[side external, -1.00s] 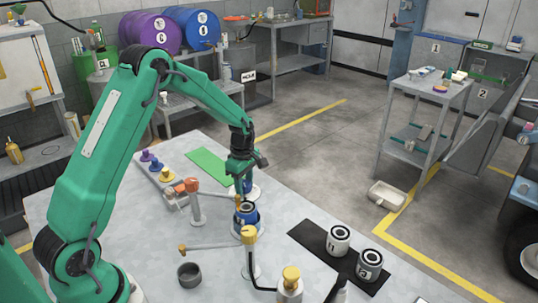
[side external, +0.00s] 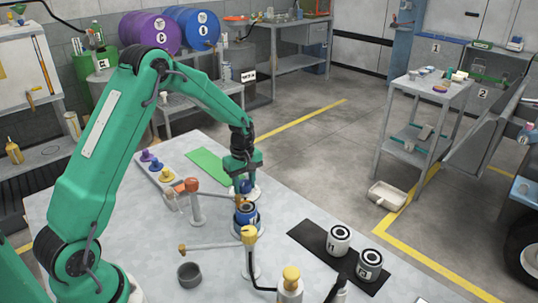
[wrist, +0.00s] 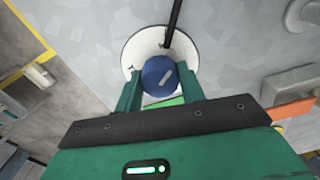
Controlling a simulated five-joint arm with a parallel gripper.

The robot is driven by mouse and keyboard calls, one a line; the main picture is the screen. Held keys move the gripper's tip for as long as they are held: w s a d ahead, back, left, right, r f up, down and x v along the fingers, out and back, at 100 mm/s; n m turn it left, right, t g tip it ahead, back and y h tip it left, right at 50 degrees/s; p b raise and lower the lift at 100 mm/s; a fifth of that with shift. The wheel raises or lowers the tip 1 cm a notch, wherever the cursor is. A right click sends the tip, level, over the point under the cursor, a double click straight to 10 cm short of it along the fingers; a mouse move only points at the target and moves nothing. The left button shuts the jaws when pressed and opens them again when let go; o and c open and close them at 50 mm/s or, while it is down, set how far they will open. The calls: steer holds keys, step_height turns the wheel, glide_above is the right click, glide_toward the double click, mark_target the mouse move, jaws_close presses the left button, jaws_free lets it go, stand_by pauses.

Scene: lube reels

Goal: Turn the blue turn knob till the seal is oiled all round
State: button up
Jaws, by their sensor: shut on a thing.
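The blue turn knob (wrist: 158,80), with a pale stripe on its top, sits on a round white base (wrist: 133,52) in the wrist view. My gripper (wrist: 160,74) has one green finger on each side of the knob and is shut on it. In the side view my gripper (side external: 244,178) points down over the knob, which is mostly hidden by the fingers. A blue cup-shaped reel with a dark ring on top (side external: 246,210) stands just in front of the knob. I cannot tell how much of the seal is oiled.
An orange-headed post (side external: 193,195) and a yellow-capped post (side external: 249,236) stand close to the blue reel. White canisters (side external: 339,238) stand on a black mat at right. A grey cup (side external: 189,273) is near the front, and a green mat (side external: 208,165) lies behind.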

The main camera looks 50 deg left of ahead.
steer(key=m, duration=0.4)
steer(key=shift+m, duration=0.4)
steer(key=m, duration=1.4)
steer(key=shift+m, duration=0.3)
steer(key=o, duration=1)
steer(key=shift+c, duration=0.2)
steer(key=shift+r, duration=0.1)
